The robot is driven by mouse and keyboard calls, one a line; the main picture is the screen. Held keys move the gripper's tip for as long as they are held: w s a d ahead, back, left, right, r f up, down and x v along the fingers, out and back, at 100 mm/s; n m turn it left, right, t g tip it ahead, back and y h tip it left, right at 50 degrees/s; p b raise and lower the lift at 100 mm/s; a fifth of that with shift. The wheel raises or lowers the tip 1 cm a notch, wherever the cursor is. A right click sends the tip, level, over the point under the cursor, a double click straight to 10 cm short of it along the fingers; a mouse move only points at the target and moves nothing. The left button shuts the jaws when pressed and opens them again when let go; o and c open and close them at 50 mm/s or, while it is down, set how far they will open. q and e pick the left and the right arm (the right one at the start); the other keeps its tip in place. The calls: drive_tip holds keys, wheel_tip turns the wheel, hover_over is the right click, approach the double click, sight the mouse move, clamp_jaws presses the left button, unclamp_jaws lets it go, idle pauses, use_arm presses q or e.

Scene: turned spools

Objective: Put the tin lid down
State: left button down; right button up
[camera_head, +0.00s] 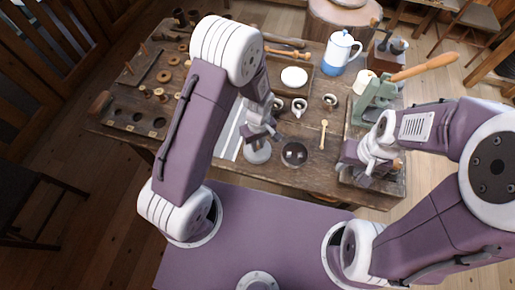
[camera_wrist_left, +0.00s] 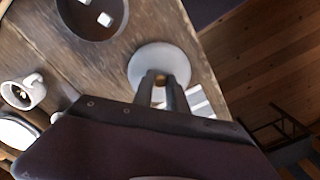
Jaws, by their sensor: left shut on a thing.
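The tin lid (camera_head: 258,154) is a pale grey disc with a small brass knob. My left gripper (camera_head: 262,136) is shut on that knob, and the left wrist view shows the fingers (camera_wrist_left: 162,84) closed on it from above the lid (camera_wrist_left: 158,58). The lid looks roughly level near the table's front edge; whether it touches the wood I cannot tell. An open dark round tin (camera_head: 294,153) with pale cubes inside stands just right of the lid; it also shows in the left wrist view (camera_wrist_left: 92,30). My right gripper (camera_head: 366,166) is at the right tray, its fingers unclear.
A striped white cloth (camera_head: 231,140) lies left of the lid. A blue and white pot (camera_head: 341,53) and a green lever press (camera_head: 376,102) stand further back.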

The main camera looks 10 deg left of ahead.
sight(258, 146)
use_arm(q)
drive_tip(key=shift+f, duration=2.15)
drive_tip(key=c, duration=1.3)
unclamp_jaws()
wheel_tip(258, 146, up, 12)
drive_tip(key=shift+w+r, duration=0.1)
drive_tip(key=shift+r, duration=0.1)
drive_tip(key=s+a+r+m, duration=0.2)
drive_tip(key=s+a+r+m+t, duration=0.1)
drive_tip(key=s+a+r+m, duration=0.1)
drive_tip(key=s+a+m, duration=0.1)
drive_tip(key=s+a+r+m, duration=0.2)
drive_tip(key=s+m, duration=0.1)
drive_tip(key=shift+s+a+r, duration=0.15)
drive_tip(key=shift+a, duration=0.05)
